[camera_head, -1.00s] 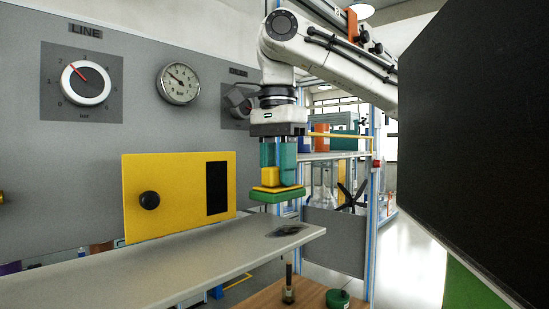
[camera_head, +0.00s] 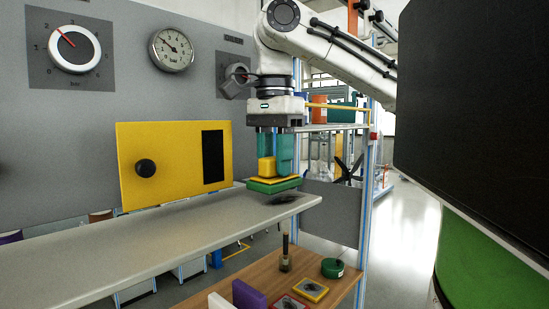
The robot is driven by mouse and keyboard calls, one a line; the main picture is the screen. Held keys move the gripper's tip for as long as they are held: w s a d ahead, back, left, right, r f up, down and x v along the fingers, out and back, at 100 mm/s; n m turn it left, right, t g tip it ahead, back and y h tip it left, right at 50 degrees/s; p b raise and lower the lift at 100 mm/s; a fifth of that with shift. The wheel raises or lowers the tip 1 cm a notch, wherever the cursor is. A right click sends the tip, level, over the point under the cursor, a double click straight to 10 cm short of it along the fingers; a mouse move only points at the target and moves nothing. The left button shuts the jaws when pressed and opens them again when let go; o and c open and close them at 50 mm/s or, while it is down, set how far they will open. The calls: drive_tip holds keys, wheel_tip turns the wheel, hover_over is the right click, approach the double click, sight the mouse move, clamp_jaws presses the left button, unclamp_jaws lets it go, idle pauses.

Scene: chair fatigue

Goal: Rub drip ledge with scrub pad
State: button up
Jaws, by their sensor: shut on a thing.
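My gripper (camera_head: 275,154) hangs at the right end of the ledge, its teal fingers shut on the scrub pad (camera_head: 273,185). The pad has a yellow block on top and a green underside, held flat. The drip ledge (camera_head: 130,245) is a long light grey shelf running from the lower left to the middle. A dark smudge (camera_head: 291,199) lies on its right end, just right of and partly below the pad. The pad is very close above the ledge; I cannot tell whether it touches.
A yellow panel (camera_head: 185,152) with a black knob stands behind the ledge. Below is a wooden table (camera_head: 335,290) with a green round tin (camera_head: 332,267), a dark upright tool (camera_head: 285,255), a purple block (camera_head: 248,294) and framed dark patches. Gauges and a dial are on the grey wall.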

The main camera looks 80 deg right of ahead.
drive_tip(key=shift+f+b, duration=0.7)
drive_tip(key=shift+f, duration=0.3)
idle(0.4)
drive_tip(key=shift+s+a, duration=0.55)
drive_tip(key=shift+s, duration=0.35)
drive_tip(key=shift+s+a, duration=0.5)
drive_tip(key=shift+s, duration=0.35)
drive_tip(key=shift+w, duration=0.1)
drive_tip(key=shift+w+d+f+p, duration=0.15)
drive_tip(key=shift+w+d+p, duration=0.3)
drive_tip(key=shift+w, duration=0.35)
drive_tip(key=shift+w+d+f+p, duration=0.1)
drive_tip(key=shift+w+d+p, duration=0.1)
drive_tip(key=shift+w+d, duration=0.45)
